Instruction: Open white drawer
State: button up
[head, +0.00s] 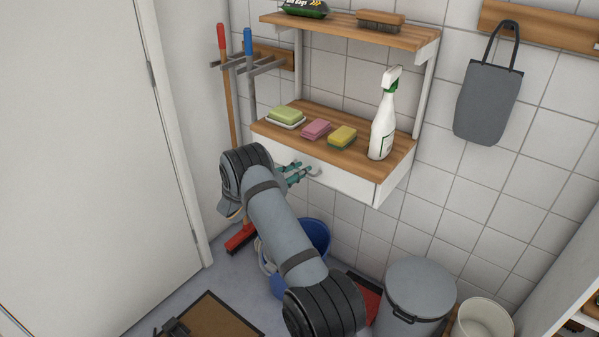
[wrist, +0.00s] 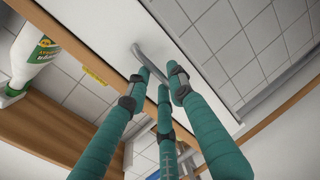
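The white drawer (head: 345,182) sits under the lower wooden shelf and looks shut, its front flush with the shelf. Its small grey curved handle (head: 314,171) is on the front; the handle (wrist: 149,60) also shows in the wrist view against the white drawer front (wrist: 100,24). My gripper (head: 302,171) has green fingers and is at the handle. In the wrist view its fingertips (wrist: 160,80) are apart, with the handle's near end reaching between them. I cannot tell whether any finger touches the handle.
On the lower shelf (head: 290,137) are a spray bottle (head: 383,125), a yellow sponge (head: 342,137), a pink sponge (head: 316,129) and a green soap on a dish (head: 286,116). A blue bucket (head: 316,236) and a grey bin (head: 418,288) stand below.

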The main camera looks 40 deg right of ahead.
grip_shut()
jog(key=shift+a, duration=0.1)
dwell(0.5)
